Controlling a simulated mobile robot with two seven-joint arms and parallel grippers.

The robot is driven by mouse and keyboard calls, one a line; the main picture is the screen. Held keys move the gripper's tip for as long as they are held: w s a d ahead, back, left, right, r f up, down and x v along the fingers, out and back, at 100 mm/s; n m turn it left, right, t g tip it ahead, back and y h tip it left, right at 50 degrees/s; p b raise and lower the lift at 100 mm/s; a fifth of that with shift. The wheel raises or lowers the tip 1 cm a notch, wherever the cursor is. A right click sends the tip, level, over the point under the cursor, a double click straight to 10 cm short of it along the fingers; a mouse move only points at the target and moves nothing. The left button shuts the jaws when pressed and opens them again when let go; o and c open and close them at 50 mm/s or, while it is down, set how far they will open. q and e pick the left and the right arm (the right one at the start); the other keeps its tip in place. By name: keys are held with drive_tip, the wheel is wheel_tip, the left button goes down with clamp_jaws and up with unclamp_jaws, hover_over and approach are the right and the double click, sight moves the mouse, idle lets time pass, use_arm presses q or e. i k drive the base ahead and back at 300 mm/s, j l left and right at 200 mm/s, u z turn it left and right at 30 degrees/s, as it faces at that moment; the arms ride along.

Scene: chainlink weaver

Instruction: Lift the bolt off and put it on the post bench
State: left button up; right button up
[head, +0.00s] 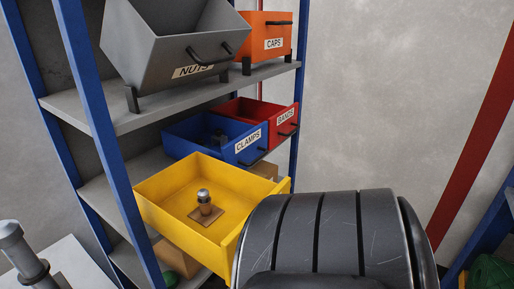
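A small upright piece with a shiny metal rounded top, which looks like the bolt (204,195), stands in the yellow bin (155,205). Its lower part is brown, and it stands on a flat brown square plate (207,217) on the bin floor. I cannot tell how the bolt and plate are joined. A grey post (18,248) with a wider cap rises at the bottom left beside a pale flat top (75,262), which may be the post bench; most of it is cut off by the frame. Neither of my grippers shows.
The yellow bin juts from a blue-framed shelf rack (88,100). Above it sit a blue CLAMPS bin (220,150) and a red BANDS bin (287,120), then a tilted grey NUTS bin (150,45) and an orange CAPS bin (272,32). The yellow bin's right front is hidden.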

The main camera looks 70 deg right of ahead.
sight(203, 194)
drive_tip(key=z, duration=1.95)
